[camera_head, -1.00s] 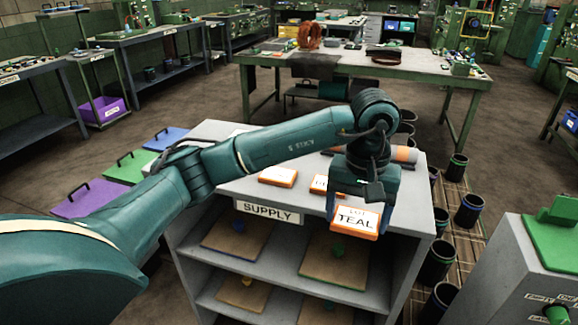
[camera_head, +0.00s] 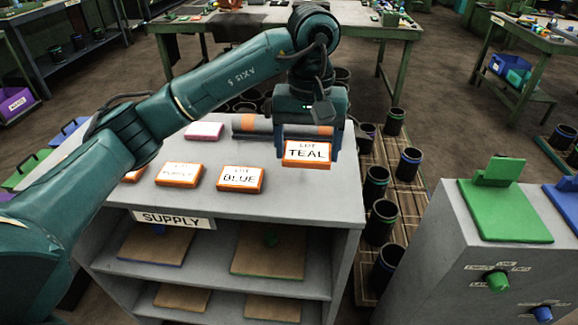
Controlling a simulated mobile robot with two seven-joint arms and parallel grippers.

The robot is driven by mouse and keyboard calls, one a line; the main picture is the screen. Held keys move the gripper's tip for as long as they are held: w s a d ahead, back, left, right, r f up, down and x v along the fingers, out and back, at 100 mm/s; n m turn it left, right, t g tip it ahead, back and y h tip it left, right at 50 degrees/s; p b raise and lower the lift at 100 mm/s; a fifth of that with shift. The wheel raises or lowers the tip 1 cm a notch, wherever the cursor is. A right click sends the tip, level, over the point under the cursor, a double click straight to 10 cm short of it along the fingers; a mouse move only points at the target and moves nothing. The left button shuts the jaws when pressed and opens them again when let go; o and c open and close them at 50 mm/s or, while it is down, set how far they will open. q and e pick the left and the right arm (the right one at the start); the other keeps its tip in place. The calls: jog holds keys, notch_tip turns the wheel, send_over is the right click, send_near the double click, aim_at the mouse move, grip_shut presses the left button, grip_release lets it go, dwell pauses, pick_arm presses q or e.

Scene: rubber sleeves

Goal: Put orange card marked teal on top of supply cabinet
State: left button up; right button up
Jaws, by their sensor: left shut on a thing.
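Whether the card touches the top I cannot tell. The supply cabinet (camera_head: 300,205) has a "SUPPLY" label on its front and open shelves below. An orange card marked blue (camera_head: 241,179) and one that seems to read purple (camera_head: 179,175) lie on the top, left of the teal card. My right gripper is not in view.
A pink card (camera_head: 204,131) and a dark roll with orange bands (camera_head: 250,124) lie at the back of the cabinet top. Dark bins (camera_head: 382,221) stand right of the cabinet. A grey console (camera_head: 450,245) with a green plate is farther right.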

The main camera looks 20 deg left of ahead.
aim_at(305, 189)
pick_arm(q)
notch_tip(305, 189, down, 7)
jog(key=shift+f+p, duration=0.1)
jog(key=shift+p, duration=0.3)
jog(key=shift+f+b, duration=0.2)
jog(key=shift+b, duration=0.1)
jog(key=o, duration=1)
jog(key=shift+r, duration=0.1)
